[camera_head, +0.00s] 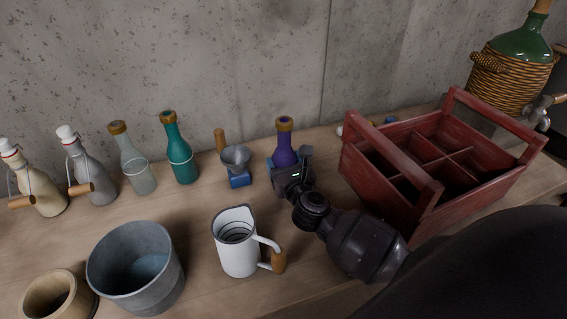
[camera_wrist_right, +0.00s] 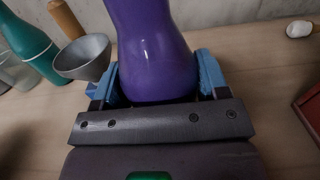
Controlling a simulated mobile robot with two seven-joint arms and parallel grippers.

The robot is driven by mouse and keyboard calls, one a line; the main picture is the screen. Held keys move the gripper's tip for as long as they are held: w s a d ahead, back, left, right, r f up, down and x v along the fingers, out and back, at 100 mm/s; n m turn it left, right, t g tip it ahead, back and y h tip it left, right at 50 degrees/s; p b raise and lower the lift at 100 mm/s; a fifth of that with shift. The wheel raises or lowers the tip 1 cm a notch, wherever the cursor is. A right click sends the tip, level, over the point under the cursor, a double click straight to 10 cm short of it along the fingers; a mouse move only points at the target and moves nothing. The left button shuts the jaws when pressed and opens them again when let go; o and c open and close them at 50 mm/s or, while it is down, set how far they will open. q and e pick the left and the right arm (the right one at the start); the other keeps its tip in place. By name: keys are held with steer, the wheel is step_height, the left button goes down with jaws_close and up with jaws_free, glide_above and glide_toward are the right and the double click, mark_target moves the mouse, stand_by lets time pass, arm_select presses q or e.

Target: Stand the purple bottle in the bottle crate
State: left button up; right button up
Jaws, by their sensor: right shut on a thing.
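The purple bottle (camera_head: 284,148) has a tan cap and stands upright near the back of the wooden table, left of the crate. My right gripper (camera_head: 285,170) is shut on its body; in the right wrist view the bottle (camera_wrist_right: 152,55) sits between the blue fingers (camera_wrist_right: 155,85). Its base is hidden by the gripper in the head view, so I cannot tell if it touches the table. The red bottle crate (camera_head: 392,168) stands to the right, with several compartments that look empty. My left gripper is not in view.
A grey funnel (camera_head: 236,158) stands close left of the bottle. A teal bottle (camera_head: 180,160) and clear bottle (camera_head: 137,172) are further left. A white jug (camera_head: 237,252) and metal bucket (camera_head: 133,285) stand in front. A wicker demijohn (camera_head: 512,75) is behind the crate.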

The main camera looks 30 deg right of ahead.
steer(key=shift+f, duration=0.15)
steer(key=o, duration=1.1)
steer(key=shift+s, duration=0.2)
steer(key=v, duration=1.1)
steer(key=shift+s+a, duration=0.1)
steer(key=shift+s, duration=0.2)
